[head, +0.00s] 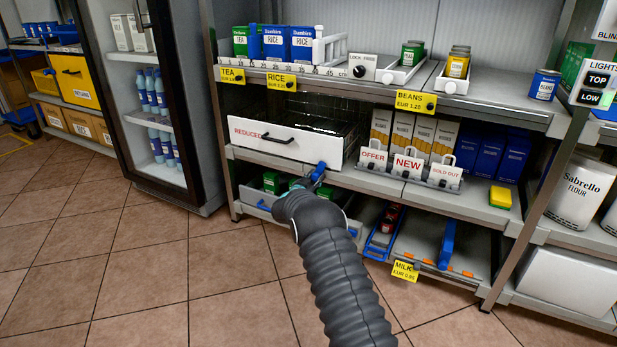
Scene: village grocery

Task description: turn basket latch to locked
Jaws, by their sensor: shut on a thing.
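The basket (320,148) has a white front marked REDUCED and a black bar handle, with dark wire sides behind it. It sits pulled forward on the middle shelf. A blue latch (319,170) shows at the lower right end of the basket's front. My gripper (312,181) is at this corner, just below the front panel, and is shut on the blue latch. My grey ribbed arm comes up from the bottom and hides most of the gripper's fingers. The latch's exact angle and any lock marks cannot be made out.
Cartons with OFFER, NEW and SOLD OUT tags (407,165) stand right of the basket. A LOCK plate with a black knob (359,71) is on the shelf above. A lower shelf holds blue-edged trays (382,246). The tiled floor (140,270) at left is clear.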

